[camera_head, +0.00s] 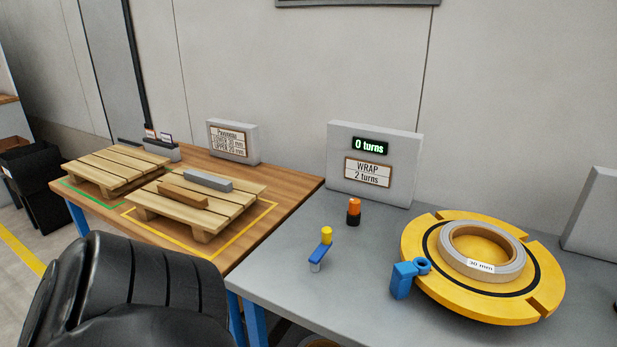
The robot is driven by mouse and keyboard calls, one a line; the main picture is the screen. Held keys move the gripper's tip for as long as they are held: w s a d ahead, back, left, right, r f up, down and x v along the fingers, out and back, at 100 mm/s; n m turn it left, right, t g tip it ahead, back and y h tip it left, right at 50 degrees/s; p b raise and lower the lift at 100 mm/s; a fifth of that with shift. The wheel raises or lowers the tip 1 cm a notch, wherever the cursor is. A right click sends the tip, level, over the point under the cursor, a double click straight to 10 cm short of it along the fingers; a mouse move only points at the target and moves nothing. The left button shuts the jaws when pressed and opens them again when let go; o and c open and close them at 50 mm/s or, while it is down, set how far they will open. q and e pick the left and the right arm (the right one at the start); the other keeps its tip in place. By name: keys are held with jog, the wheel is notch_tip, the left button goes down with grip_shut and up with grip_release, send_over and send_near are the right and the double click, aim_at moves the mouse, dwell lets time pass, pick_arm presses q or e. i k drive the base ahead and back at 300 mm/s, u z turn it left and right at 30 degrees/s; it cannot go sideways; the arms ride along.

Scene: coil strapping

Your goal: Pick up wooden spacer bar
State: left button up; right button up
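The wooden spacer bar is a short brown bar (184,196). It lies on the slats of the nearer wooden pallet (160,210), inside a yellow outline on the wooden table. A grey bar (207,181) lies just behind it on the same pallet. A black rounded part of my own body fills the lower left, in front of the table's near edge. Neither gripper shows, so I cannot see whether either one is open or shut.
A second pallet (112,168) stands left in a green outline. On the grey table (300,287) are a yellow turntable (426,272) with a 30 mm coil (450,262), a small blue lever (320,254) and an orange-black beacon (353,211). Upright sign panels stand behind.

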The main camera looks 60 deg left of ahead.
aim_at(194, 199)
jog(key=u, duration=3.4)
jog(key=i, duration=1)
